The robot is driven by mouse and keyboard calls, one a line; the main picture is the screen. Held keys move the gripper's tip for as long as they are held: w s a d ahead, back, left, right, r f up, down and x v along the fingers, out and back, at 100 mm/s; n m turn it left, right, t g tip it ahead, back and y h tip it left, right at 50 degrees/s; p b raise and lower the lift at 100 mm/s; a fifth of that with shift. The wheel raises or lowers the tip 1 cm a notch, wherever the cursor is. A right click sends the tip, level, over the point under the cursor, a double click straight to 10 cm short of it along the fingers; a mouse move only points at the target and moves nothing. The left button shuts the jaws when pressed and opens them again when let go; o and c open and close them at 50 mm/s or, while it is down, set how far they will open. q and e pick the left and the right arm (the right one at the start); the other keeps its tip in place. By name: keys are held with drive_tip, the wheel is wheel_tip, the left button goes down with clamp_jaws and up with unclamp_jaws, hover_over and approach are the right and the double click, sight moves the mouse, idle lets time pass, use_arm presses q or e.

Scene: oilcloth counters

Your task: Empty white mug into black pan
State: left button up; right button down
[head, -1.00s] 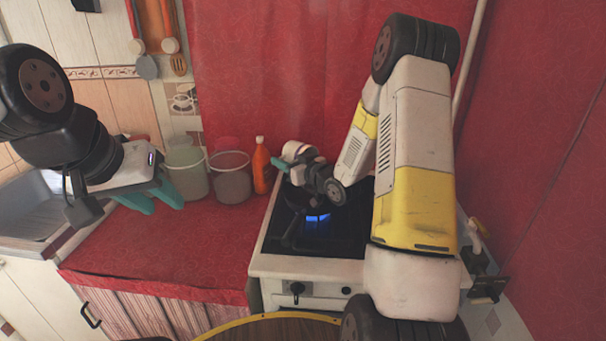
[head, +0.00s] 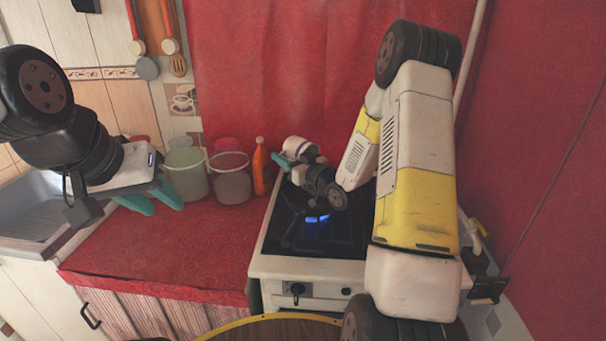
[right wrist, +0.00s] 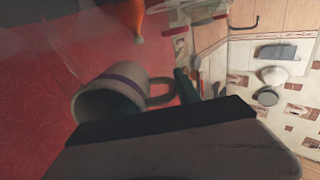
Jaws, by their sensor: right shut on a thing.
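The white mug (head: 294,146) is at the back left of the stove in the head view, tilted well over. In the right wrist view the mug (right wrist: 112,92) has a purple band and its handle faces the gripper. My right gripper (head: 281,161) is shut on the mug, with teal fingertips; one finger (right wrist: 186,86) shows by the handle. The black pan (head: 302,199) is mostly hidden under my right arm on the stove, above a blue flame. The mug's contents cannot be made out. My left gripper (head: 150,202) is open and empty above the counter at the left.
The white stove (head: 282,266) has a black top with a lit burner. An orange bottle (head: 260,167) and two buckets (head: 231,184) stand left of it on the red counter (head: 180,245). The counter's front is clear. A sink (head: 35,225) is at the far left.

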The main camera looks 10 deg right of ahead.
drive_tip(key=shift+r+t, duration=0.3)
drive_tip(key=shift+r, duration=0.2)
drive_tip(key=f+g, duration=0.2)
drive_tip(key=w+f+h, duration=0.1)
drive_tip(key=shift+a+f+g, duration=0.35)
drive_tip(key=shift+a+g, duration=0.05)
drive_tip(key=shift+w+a+f+g+h, duration=0.3)
drive_tip(key=shift+w+f+g+h, duration=0.2)
drive_tip(key=shift+w+g, duration=0.25)
